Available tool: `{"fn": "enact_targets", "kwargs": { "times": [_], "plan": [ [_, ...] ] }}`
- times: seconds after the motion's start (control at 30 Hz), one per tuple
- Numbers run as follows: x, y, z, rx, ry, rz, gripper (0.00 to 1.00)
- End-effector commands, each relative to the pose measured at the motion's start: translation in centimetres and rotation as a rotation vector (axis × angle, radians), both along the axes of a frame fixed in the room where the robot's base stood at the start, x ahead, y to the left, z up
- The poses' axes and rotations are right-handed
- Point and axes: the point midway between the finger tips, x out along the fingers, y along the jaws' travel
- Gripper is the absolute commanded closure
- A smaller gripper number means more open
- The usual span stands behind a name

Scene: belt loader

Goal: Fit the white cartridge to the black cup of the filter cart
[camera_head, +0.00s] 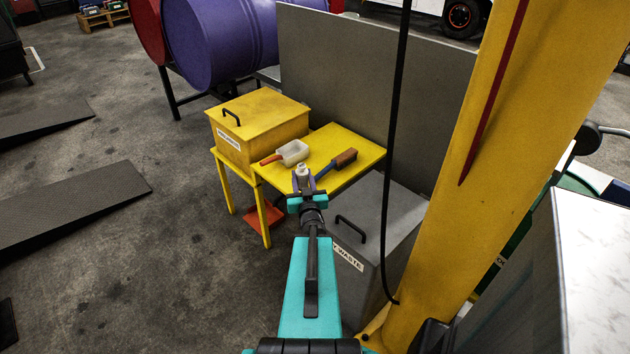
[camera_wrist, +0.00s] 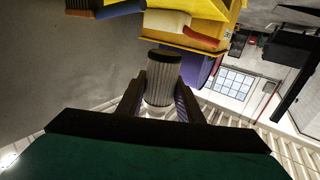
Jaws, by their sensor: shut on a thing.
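The white cartridge (camera_wrist: 162,85) is a pale pleated cylinder with a dark end cap. In the wrist view it sits between the two fingers of my gripper (camera_wrist: 163,100). In the head view my gripper (camera_head: 303,182) is shut on the cartridge (camera_head: 302,171), and its pale top shows between the fingers. The gripper appears in front of the yellow table; I cannot tell how high it is above it. I cannot make out the filter cart or its black cup in either view.
The yellow table (camera_head: 352,145) bears a yellow box (camera_head: 262,118), a scoop (camera_head: 292,153) and a brush (camera_head: 336,163). A grey waste bin (camera_head: 375,222) stands close to my arm's right. A yellow column (camera_head: 480,150) and hanging black cable (camera_head: 399,120) are further right. Floor at left is open, with dark ramps (camera_head: 75,200).

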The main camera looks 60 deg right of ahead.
Motion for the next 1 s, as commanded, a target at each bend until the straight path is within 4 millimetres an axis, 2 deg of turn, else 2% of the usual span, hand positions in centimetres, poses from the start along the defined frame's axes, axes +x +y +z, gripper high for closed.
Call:
{"fn": "enact_targets", "kwargs": {
  "times": [0.03,0.27,0.47,0.77,1.0],
  "plan": [
    [1.3,0.5,1.3,-0.005,-0.002,0.030,0.98],
    [7.8,3.7,5.7,-0.011,-0.006,0.201,0.98],
    [13.0,7.5,9.4,-0.012,-0.007,0.362,0.98],
    [20.1,15.2,14.6,-0.011,-0.008,0.630,0.98],
    [24.5,22.7,18.4,-0.007,-0.006,0.853,0.98]
  ]
}}
